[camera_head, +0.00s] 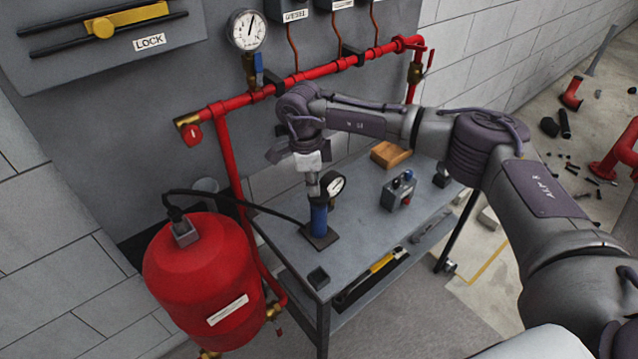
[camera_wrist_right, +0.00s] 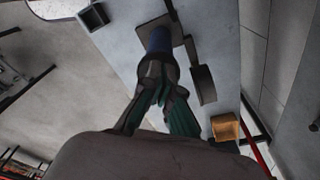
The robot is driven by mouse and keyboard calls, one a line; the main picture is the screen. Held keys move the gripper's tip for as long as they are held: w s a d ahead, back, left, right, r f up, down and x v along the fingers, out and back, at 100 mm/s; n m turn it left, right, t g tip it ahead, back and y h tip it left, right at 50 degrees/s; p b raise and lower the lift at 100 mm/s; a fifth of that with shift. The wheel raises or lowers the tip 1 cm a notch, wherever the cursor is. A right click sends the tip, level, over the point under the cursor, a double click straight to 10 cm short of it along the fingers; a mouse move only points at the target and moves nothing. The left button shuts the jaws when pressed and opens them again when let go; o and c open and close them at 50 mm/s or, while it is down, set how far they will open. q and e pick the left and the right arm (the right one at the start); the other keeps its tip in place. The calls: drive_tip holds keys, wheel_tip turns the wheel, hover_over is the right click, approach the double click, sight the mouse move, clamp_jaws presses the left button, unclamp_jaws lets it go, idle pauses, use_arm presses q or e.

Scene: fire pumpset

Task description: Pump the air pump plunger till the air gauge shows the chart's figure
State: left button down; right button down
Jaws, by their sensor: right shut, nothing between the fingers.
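The air pump (camera_head: 318,218) is a blue upright cylinder on a dark square base on the grey bench. A round white-faced gauge (camera_head: 335,186) with a dark rim sits beside its top; its reading is too small to tell. My right gripper (camera_head: 313,188) points down over the pump's top, shut with nothing held. In the right wrist view its fingertips (camera_wrist_right: 158,78) come together at the upper end of the blue pump body (camera_wrist_right: 158,38). The plunger is hidden by the gripper, and contact cannot be told. My left gripper is not in view. No chart is recognisable.
A red tank (camera_head: 205,275) stands left of the bench (camera_head: 365,222), a black hose running to the pump. A wooden block (camera_head: 390,155), a grey switch box (camera_head: 398,190) and a small dark box (camera_head: 318,278) are on the bench. A wall gauge (camera_head: 247,30) and red pipes are behind.

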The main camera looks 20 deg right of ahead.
drive_tip(key=a, duration=0.2)
drive_tip(key=w, duration=0.1)
drive_tip(key=shift+a+r, duration=0.3)
drive_tip(key=shift+a, duration=0.1)
drive_tip(key=shift+r, duration=0.1)
wheel_tip(320, 180, up, 12)
drive_tip(key=a, duration=0.1)
drive_tip(key=shift+w, duration=0.25)
drive_tip(key=shift+a+b, duration=0.1)
drive_tip(key=shift+b, duration=0.2)
